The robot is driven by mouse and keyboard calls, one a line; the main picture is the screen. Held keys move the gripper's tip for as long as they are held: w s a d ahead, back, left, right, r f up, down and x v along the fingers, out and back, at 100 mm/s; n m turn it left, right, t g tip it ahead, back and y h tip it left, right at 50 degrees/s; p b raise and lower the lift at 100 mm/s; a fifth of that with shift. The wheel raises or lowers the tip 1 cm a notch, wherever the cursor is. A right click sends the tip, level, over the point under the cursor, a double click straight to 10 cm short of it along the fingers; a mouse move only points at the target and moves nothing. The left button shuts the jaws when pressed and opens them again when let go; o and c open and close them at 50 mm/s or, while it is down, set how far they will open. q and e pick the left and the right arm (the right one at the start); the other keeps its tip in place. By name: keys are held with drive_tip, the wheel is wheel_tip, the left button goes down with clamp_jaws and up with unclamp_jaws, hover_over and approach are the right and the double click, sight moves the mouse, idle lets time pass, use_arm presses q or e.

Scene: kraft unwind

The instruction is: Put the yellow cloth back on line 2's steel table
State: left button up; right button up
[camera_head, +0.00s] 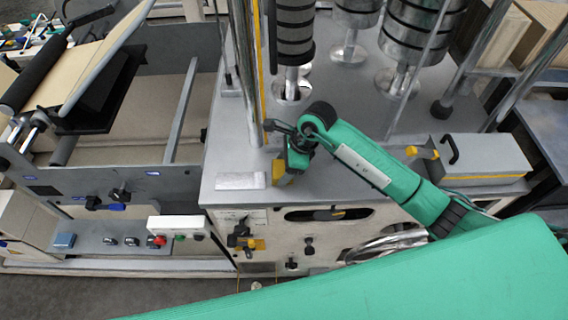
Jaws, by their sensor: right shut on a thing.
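My right gripper (284,167) reaches in from the right on a green arm and points down over a grey metal top (222,135). It is shut on a small yellow thing, which looks like the yellow cloth (278,174). Only part of the cloth shows, at the left side of the gripper. It is low, close to the grey top, but I cannot tell whether it touches it. I see no label that marks this top as line 2's steel table. My left gripper is not in view.
Upright rods and stacked dark rollers (295,35) stand behind the gripper. A grey box with a black handle (480,157) sits to the right.

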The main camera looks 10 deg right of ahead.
drive_tip(key=shift+f, duration=0.1)
drive_tip(key=o, duration=1)
drive_tip(key=shift+c, duration=0.2)
drive_tip(key=shift+r, duration=0.25)
drive_tip(key=w+b+v, duration=0.1)
drive_tip(key=b+v, duration=0.2)
drive_tip(key=v, duration=0.8)
drive_tip(key=shift+s+d+r, duration=0.25)
drive_tip(key=shift+s+r, duration=0.05)
drive_tip(key=shift+s, duration=0.2)
